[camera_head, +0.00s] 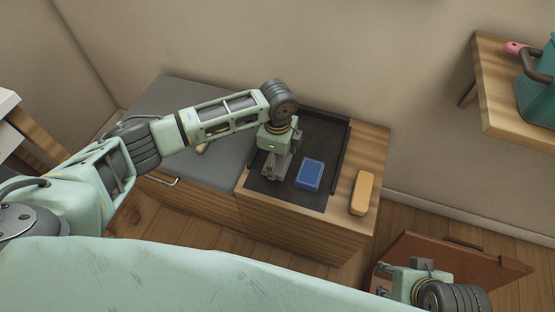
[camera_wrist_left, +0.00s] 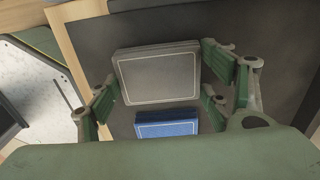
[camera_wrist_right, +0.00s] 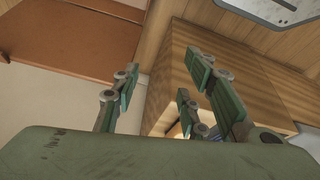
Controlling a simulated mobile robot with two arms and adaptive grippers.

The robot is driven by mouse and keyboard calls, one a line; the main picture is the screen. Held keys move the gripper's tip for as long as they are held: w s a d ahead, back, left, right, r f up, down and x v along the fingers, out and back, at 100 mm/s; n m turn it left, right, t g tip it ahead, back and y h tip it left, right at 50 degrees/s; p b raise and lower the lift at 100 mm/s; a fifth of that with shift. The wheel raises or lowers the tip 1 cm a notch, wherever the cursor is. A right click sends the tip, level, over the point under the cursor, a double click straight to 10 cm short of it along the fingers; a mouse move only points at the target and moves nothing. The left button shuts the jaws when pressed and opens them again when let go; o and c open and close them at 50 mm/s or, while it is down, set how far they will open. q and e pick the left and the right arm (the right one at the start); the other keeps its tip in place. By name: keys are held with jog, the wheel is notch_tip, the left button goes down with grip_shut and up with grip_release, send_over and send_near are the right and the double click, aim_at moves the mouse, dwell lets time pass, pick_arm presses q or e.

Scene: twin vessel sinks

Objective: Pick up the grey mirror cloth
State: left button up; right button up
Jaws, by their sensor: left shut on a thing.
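The grey mirror cloth (camera_wrist_left: 158,75) is a folded grey rectangle with a light border line, seen in the left wrist view. My left gripper (camera_head: 273,170) points down over the dark tray (camera_head: 325,145) and is shut on this cloth, with fingers at its left and right sides. In the head view the gripper mostly hides the cloth. A folded blue cloth (camera_head: 310,175) lies on the tray just right of the gripper; it also shows in the left wrist view (camera_wrist_left: 167,128). My right gripper (camera_head: 402,270) is open and empty at the lower right.
A tan block (camera_head: 362,193) lies on the wooden top right of the tray. A grey surface (camera_head: 190,100) lies left of it. A brown panel (camera_head: 450,265) is beside my right gripper. A wooden shelf (camera_head: 495,90) holds a teal container (camera_head: 537,95) at upper right.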

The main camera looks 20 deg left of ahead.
aim_at(278, 161)
pick_arm(q)
notch_tip(278, 161, up, 4)
jog(key=shift+f+p, duration=0.15)
jog(key=shift+p, duration=0.45)
jog(key=s+d+r+p, duration=0.2)
jog(key=d+r, duration=0.4)
jog(key=d, duration=0.5)
jog(key=shift+s+r, duration=0.4)
jog(key=shift+s, duration=0.4)
pick_arm(e)
notch_tip(278, 161, down, 14)
jog(key=shift+w+a+r+g, duration=0.15)
jog(key=shift+w+a+g, duration=0.05)
jog(key=shift+w+g, duration=0.2)
